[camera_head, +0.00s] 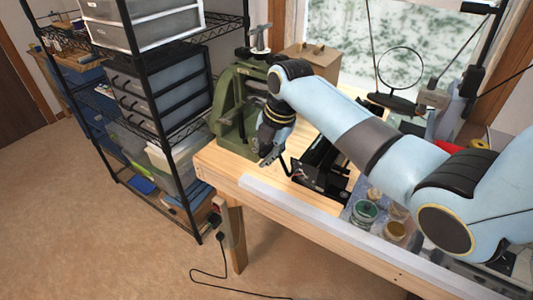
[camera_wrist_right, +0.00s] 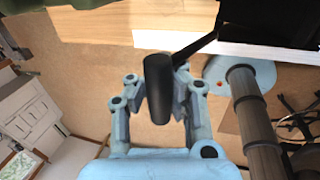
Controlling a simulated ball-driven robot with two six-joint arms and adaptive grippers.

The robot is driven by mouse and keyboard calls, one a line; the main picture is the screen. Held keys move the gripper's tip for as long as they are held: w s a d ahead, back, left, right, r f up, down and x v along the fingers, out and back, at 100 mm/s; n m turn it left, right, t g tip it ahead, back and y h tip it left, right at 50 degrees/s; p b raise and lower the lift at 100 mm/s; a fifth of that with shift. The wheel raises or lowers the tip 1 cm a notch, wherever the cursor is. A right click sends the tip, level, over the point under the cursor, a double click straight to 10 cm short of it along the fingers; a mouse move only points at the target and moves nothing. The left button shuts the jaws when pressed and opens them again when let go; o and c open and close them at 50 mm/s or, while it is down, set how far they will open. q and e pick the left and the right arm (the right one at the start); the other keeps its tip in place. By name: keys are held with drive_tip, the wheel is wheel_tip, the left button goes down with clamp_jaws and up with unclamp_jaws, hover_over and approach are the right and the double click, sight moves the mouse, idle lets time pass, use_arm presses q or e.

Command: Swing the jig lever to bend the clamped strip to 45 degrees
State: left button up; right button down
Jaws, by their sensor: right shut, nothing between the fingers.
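The black jig (camera_head: 325,165) stands on the wooden bench near its front edge, partly behind my right arm. Its lever (camera_head: 288,167) sticks out on the left side, close to my right gripper (camera_head: 268,154). In the right wrist view the lever's thick black handle (camera_wrist_right: 158,90) overlaps the space at the fingertips of my right gripper (camera_wrist_right: 160,84), and its thin rod runs up to the right. The right gripper is shut with nothing held; I cannot tell whether it touches the handle. I cannot make out the clamped strip. My left gripper is not in view.
A green press (camera_head: 240,112) stands left of the jig, with a cardboard box (camera_head: 312,60) behind. Jars (camera_head: 364,212) sit to the right on the bench (camera_head: 232,166). A magnifier (camera_head: 400,68) stands at the back. A black wire shelf (camera_head: 150,75) is at left.

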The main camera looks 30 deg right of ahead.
drive_tip(key=shift+w+a, duration=0.1)
drive_tip(key=shift+w, duration=0.25)
idle(0.5)
drive_tip(key=shift+f, duration=0.2)
drive_tip(key=shift+s+f, duration=0.15)
drive_tip(key=shift+f, duration=0.1)
drive_tip(key=shift+s+f, duration=0.1)
drive_tip(key=shift+f, duration=0.1)
idle(0.5)
drive_tip(key=shift+f, duration=0.35)
idle(4.5)
drive_tip(key=c, duration=1.1)
unclamp_jaws()
